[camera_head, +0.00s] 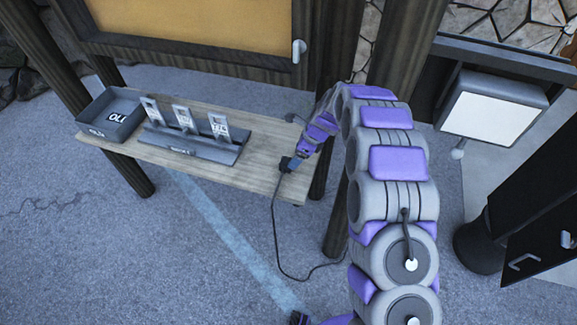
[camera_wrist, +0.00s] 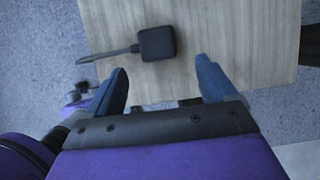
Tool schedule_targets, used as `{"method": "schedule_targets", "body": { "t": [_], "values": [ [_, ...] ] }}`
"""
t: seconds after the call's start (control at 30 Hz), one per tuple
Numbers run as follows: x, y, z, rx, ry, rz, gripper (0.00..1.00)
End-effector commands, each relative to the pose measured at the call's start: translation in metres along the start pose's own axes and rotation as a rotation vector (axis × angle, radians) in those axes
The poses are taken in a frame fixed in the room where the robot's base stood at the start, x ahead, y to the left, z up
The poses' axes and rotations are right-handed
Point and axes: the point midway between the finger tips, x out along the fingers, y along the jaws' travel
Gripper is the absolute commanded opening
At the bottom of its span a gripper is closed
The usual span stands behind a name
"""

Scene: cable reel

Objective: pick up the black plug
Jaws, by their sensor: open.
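The black plug (camera_wrist: 155,43) is a small dark block with a cable leading off to the left in the wrist view. It lies on the light wooden shelf (camera_wrist: 205,22). In the head view the plug (camera_head: 285,163) is at the shelf's right end, with its cable hanging over the front edge to the floor. My gripper (camera_wrist: 160,82) is open, with its two blue fingers apart. The plug is just beyond the fingertips, roughly in line with the gap between them. In the head view my gripper (camera_head: 296,164) is right at the plug and partly hides it.
A grey open box (camera_head: 112,128) labelled OLI and a grey rack (camera_head: 190,145) with several upright cards stand left on the shelf. Wooden posts rise behind. A white panel lamp (camera_head: 490,115) and a black cabinet (camera_head: 540,230) are at the right. The shelf between rack and plug is clear.

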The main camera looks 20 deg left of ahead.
Motion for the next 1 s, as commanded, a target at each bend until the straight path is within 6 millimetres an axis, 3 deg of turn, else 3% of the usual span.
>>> {"method": "schedule_targets", "body": {
  "t": [0.23,0.5,0.8,1.0],
  "values": [
    [0.024,0.001,0.007,-0.005,0.009,0.000,0.85],
    [0.058,0.002,0.000,-0.003,0.005,0.004,0.85],
    [0.063,0.001,-0.001,-0.002,0.002,0.003,0.85],
    [0.066,0.002,0.002,-0.003,0.007,0.002,0.66]
  ]
}}
